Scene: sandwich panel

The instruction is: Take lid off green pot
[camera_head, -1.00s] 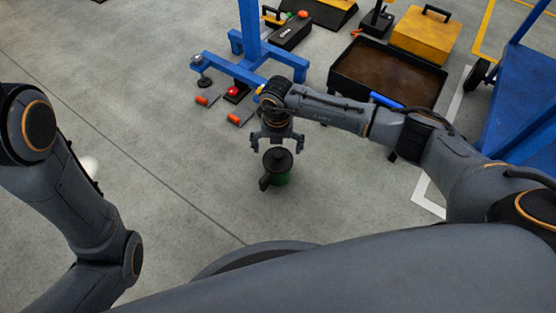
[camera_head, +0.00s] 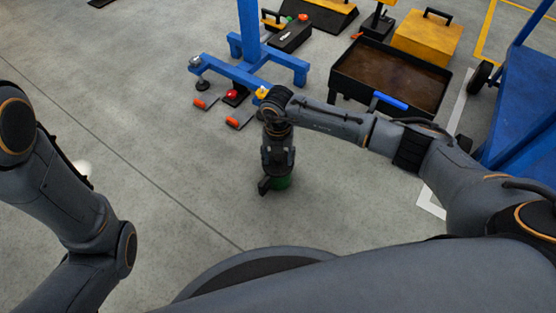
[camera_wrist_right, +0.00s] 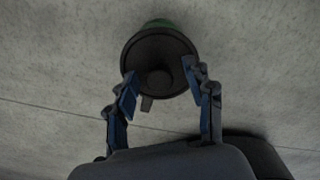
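The green pot (camera_head: 283,183) stands on the floor below my right gripper (camera_head: 278,160), with its dark handle (camera_head: 264,186) pointing toward the lower left. In the head view the gripper mostly hides the lid. In the right wrist view the round black lid (camera_wrist_right: 160,50) with its centre knob (camera_wrist_right: 158,81) sits on the pot, and a green bit of the pot (camera_wrist_right: 160,23) shows behind it. My right gripper (camera_wrist_right: 168,92) is open, its two fingers apart on either side of the knob, with nothing held. My left gripper is out of view; only left arm links show.
A blue stand (camera_head: 255,60) is just beyond the pot, with small orange items (camera_head: 233,122) by its feet. A black tray (camera_head: 390,72), a yellow box (camera_head: 428,35) and a blue cart (camera_head: 525,110) are to the right. The floor around the pot is clear.

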